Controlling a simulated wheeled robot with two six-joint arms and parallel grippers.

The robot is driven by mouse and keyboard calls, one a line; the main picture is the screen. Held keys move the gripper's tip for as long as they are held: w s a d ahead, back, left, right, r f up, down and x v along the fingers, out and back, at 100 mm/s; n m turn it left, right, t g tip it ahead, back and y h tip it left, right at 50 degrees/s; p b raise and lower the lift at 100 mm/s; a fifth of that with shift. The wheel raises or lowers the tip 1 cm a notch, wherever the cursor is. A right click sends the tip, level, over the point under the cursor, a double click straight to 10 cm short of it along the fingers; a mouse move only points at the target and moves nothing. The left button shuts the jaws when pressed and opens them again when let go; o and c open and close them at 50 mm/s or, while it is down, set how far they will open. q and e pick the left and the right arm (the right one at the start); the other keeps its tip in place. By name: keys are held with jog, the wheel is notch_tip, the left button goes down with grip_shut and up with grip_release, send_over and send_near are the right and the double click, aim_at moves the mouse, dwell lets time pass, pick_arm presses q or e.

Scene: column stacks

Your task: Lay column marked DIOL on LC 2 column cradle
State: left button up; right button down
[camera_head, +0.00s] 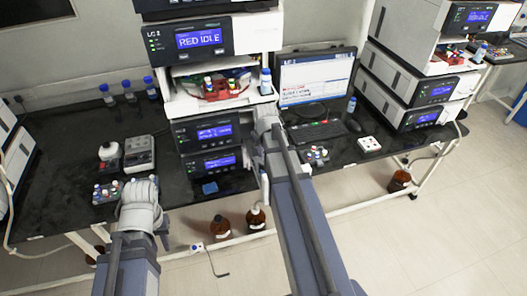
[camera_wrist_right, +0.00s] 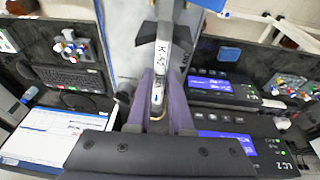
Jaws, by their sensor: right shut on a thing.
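I cannot clearly pick out the column cradle.
A monitor (camera_head: 318,75) and keyboard (camera_head: 318,131) stand right of the stack, with a vial rack (camera_head: 316,155) in front. Blue-capped bottles (camera_head: 130,92) stand left. Another stack (camera_head: 415,90) is at right. Brown bottles (camera_head: 256,218) stand on the floor.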

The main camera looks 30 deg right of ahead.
jog(key=c, duration=0.7)
grip_release()
jog(key=shift+c, duration=0.2)
jog(key=p+v, duration=0.7)
jog(key=v, duration=0.1)
jog(key=shift+p, duration=0.3)
jog(key=shift+f, duration=0.1)
jog(key=shift+w, duration=0.1)
